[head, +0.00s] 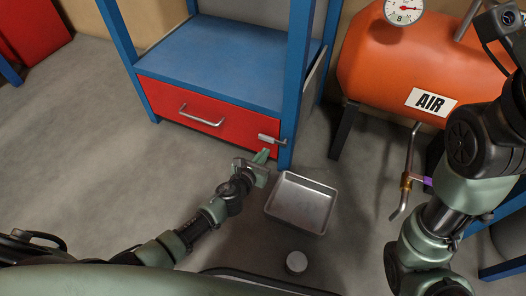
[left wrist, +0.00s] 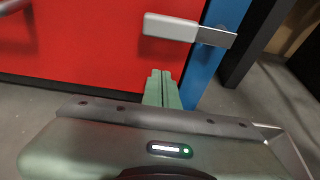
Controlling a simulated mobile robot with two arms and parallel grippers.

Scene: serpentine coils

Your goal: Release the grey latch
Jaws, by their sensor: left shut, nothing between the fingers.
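The grey latch (head: 270,139) is a small bar at the right end of a red drawer (head: 190,115), reaching to the blue post beside it. In the left wrist view the latch (left wrist: 171,27) lies level, with a metal plate across the blue post. My left gripper (head: 262,156) is shut and empty, just below the latch. Its green fingertips (left wrist: 162,76) point toward the drawer front, apart from the latch in the left wrist view. My right arm is at the right of the head view; its gripper does not show.
The drawer has a metal handle (head: 202,115) and sits under a blue shelf (head: 215,62). A metal tray (head: 302,202) and a small grey round thing (head: 297,262) are on the floor. An orange air tank (head: 400,60) with a gauge stands at the right.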

